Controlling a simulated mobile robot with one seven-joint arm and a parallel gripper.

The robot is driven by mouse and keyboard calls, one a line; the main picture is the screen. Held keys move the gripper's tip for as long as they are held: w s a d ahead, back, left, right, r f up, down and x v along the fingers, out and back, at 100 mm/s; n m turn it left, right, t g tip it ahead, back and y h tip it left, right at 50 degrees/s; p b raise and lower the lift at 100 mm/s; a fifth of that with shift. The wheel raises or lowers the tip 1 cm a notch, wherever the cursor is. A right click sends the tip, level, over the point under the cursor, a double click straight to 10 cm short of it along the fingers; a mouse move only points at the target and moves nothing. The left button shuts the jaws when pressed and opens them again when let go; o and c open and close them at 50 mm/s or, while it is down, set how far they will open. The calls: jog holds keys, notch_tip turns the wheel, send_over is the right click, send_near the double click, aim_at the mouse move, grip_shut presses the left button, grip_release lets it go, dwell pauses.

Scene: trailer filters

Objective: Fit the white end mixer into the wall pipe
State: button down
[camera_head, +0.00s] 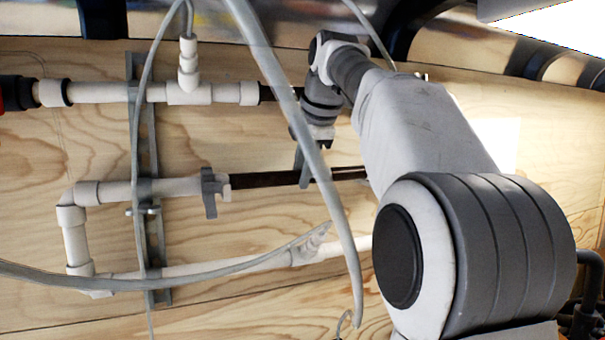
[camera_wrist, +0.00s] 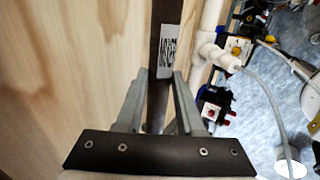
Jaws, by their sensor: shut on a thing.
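The mixer (camera_head: 265,180) is a long dark brown rod lying nearly level along the wall. My gripper (camera_head: 310,178) is shut on it, to the right of the wall pipe. In the wrist view my gripper (camera_wrist: 160,76) has one finger on each side of the mixer (camera_wrist: 168,18), which carries a printed label. The white wall pipe (camera_head: 170,187) runs to a grey clip (camera_head: 210,192). A short white end shows just right of this clip, in line with the pipe. I cannot tell how deep it sits in the pipe. The mixer's right end is hidden behind my arm.
An upper white pipe (camera_head: 110,92) with a tee and a lower white pipe (camera_head: 205,268) run along the plywood wall. A metal bracket (camera_head: 150,240) crosses them. Thin grey hoses (camera_head: 300,115) hang in front. Equipment (camera_wrist: 215,105) stands on the floor at right in the wrist view.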

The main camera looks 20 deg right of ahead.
jog(key=c, duration=0.5)
grip_release()
jog(key=shift+f, duration=0.1)
jog(key=shift+c, duration=0.2)
jog(key=shift+r, duration=0.2)
jog(key=p+v, duration=0.2)
jog(key=v, duration=1)
